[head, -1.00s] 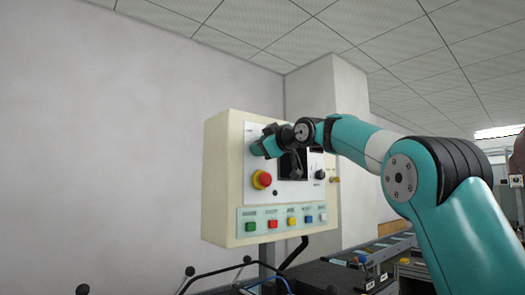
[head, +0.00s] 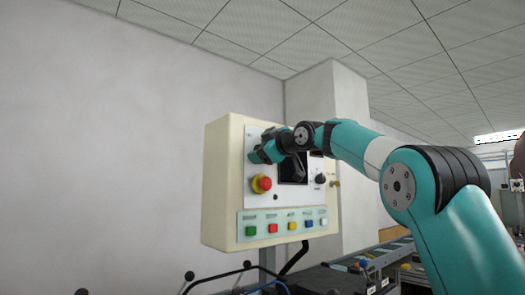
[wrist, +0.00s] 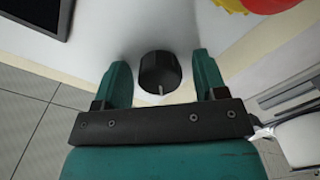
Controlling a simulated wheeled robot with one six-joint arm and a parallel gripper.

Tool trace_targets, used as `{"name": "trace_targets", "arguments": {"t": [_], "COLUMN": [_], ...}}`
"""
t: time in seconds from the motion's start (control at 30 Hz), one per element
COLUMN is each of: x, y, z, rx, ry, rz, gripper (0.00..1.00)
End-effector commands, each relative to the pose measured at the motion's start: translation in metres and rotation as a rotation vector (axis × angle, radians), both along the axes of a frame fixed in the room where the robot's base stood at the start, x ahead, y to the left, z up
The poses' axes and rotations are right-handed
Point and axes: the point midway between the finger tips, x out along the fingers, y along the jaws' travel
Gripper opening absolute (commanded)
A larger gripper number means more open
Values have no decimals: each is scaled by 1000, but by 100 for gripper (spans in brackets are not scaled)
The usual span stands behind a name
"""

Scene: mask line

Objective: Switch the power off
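A cream control box with a pale front panel (head: 232,215) stands ahead of me. In the wrist view, a black knob (wrist: 160,72) with a small light mark sits on the panel. My gripper (wrist: 161,70) is open, with one green finger on each side of the knob and a gap on both sides. In the head view, my gripper (head: 257,156) is at the panel's upper left, and it hides this knob. Whether the fingertips touch the panel cannot be told.
A red emergency button on a yellow base (head: 261,183) is just below my gripper. A dark screen (head: 293,172) and another black knob (head: 320,179) are to its right. A row of coloured buttons (head: 290,226) runs along the bottom. A wall (head: 100,130) is behind.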

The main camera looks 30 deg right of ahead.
Motion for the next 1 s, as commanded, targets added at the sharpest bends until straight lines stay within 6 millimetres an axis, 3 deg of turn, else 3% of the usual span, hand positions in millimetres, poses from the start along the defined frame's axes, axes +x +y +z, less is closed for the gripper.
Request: {"name": "trace_targets", "arguments": {"t": [0.23, 0.37, 0.8, 1.0], "x": [-1, -13, -117, -153], "y": [-1, -3, -25, -32], "z": [0, -1, 1, 4], "rx": [1, 0, -2, -1], "ry": [-1, -3, -4, -1], "rz": [-1, -1, -6, -5], "gripper": [65, 65, 65, 65]}}
